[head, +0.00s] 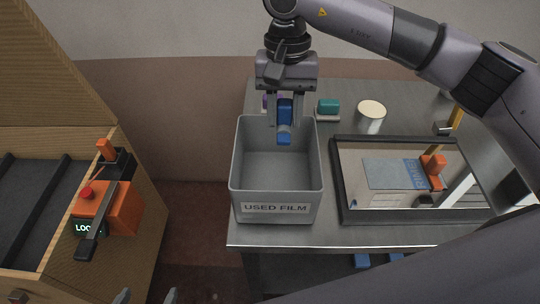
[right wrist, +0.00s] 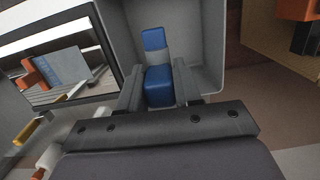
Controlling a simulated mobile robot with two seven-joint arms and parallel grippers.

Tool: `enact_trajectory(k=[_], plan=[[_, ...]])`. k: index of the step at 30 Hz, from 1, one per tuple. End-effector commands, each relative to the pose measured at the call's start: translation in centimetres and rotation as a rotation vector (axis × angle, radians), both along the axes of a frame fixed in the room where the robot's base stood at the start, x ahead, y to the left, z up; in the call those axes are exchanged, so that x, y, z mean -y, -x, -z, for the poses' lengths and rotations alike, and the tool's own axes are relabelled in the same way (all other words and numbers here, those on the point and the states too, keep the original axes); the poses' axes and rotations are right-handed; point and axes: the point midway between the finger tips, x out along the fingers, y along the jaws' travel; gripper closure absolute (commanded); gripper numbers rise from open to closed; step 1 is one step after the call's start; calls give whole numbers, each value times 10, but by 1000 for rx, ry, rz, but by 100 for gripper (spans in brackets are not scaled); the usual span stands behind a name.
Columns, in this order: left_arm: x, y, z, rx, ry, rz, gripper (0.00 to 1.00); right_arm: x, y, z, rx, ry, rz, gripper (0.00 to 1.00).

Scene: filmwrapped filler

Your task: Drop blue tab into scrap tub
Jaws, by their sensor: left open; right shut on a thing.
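The blue tab (head: 284,136) is held in my right gripper (head: 285,118), which is shut on it over the back part of the grey scrap tub (head: 276,209). The tab hangs down in front of the tub's back wall, and its lower end bends forward. In the right wrist view the tab (right wrist: 158,85) sits between the two fingers, with the tub's pale grey inside (right wrist: 193,45) behind it. The tub is labelled "USED FILM", and its visible floor is bare. My left gripper (head: 147,296) shows only as fingertips at the bottom edge, apart and empty.
A black-framed tray (head: 336,190) holding a reflective panel lies right of the tub on the metal table (head: 380,236). A white cup (head: 371,117) and a teal block (head: 328,106) stand behind.

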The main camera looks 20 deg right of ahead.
Motion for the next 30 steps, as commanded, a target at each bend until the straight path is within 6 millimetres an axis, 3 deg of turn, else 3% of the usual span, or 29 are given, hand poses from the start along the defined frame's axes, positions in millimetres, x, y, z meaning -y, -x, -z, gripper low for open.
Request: enact_trajectory(k=[5,18,28,29,30], plan=[[0,2,6,-4,0,-1,0,0,0,9,-1,1,0,100],[0,3,28,-7,0,0,0,0,0,56,-1,1,0,100],[0,3,28,-7,0,0,0,0,0,60,1,0,0,100],[0,3,28,-7,0,0,0,0,0,60,1,0,0,63],[0,3,28,-6,0,0,0,0,0,60,0,0,0,50]])
